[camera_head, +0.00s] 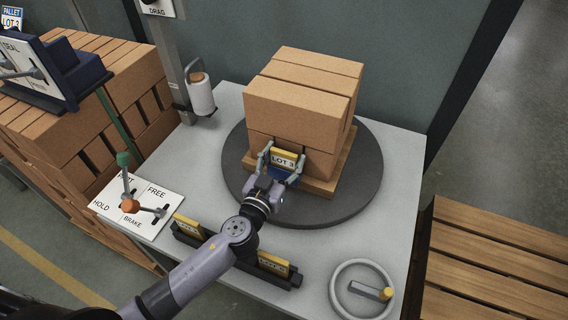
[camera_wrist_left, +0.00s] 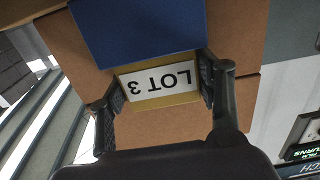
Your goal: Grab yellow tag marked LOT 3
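A yellow tag with a white label reading LOT 3 (camera_head: 284,159) stands upright at a blue holder (camera_head: 279,175) against the front of the brick stack. In the left wrist view the tag (camera_wrist_left: 160,85) appears upside down, with the blue holder (camera_wrist_left: 138,30) next to it. My left gripper (camera_head: 283,161) has one finger on each side of the tag. In the left wrist view both pads of the gripper (camera_wrist_left: 161,88) appear to touch the tag's side edges. My right gripper is in neither view.
The brick stack (camera_head: 302,101) sits on a wooden pallet on a dark round turntable (camera_head: 240,180). A black rack (camera_head: 218,252) with yellow tags lies under my left arm. A handwheel (camera_head: 345,304), a lever panel (camera_head: 158,209) and a white roll (camera_head: 201,95) stand around the table.

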